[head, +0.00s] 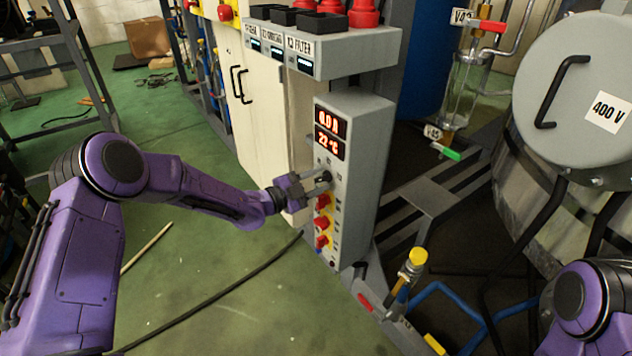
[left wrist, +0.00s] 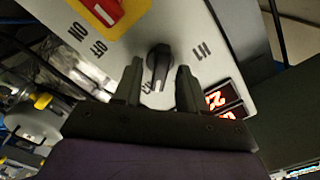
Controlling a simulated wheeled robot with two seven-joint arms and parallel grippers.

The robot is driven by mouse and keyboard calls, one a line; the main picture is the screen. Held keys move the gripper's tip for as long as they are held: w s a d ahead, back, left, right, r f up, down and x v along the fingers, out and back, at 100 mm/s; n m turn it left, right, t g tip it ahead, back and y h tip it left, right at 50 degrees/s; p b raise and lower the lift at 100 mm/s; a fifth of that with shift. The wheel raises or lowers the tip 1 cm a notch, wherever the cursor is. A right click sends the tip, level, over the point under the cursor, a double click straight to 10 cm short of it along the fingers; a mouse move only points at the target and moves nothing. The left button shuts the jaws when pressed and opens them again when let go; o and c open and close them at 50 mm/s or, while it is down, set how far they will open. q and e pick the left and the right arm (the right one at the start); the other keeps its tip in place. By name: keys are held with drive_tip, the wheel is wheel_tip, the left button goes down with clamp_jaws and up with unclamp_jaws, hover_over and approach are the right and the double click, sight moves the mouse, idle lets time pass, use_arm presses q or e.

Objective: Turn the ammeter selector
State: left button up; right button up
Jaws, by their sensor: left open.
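The ammeter selector is a black knob (left wrist: 158,66) on the grey panel face, with markings around it, one reading H1. In the head view the grey control box (head: 370,150) carries two red displays (head: 329,133) reading 0.0 A and 22 °C. My left gripper (head: 325,183) is at the box face just below the displays. In the left wrist view the left gripper (left wrist: 160,88) is open, one finger on each side of the knob; I cannot tell whether they touch it. The knob is mostly hidden by the gripper in the head view. My right gripper is out of view.
Red switches (head: 322,222) on yellow plates sit below the gripper on the same box. A grey console (head: 330,50) with red buttons overhangs above. A round tank (head: 570,140) marked 400 V and pipes stand at right.

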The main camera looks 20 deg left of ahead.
use_arm(q)
clamp_jaws()
drive_tip(key=n+p, duration=0.1)
drive_tip(key=n, duration=0.3)
drive_tip(key=shift+r+n, duration=0.1)
drive_tip(key=shift+n, duration=0.3)
drive_tip(key=n+p, duration=0.1)
drive_tip(key=n, duration=0.3)
drive_tip(key=shift+w+a+n, duration=0.1)
drive_tip(key=shift+a+n, duration=0.05)
drive_tip(key=shift+n, duration=0.25)
idle(0.3)
unclamp_jaws()
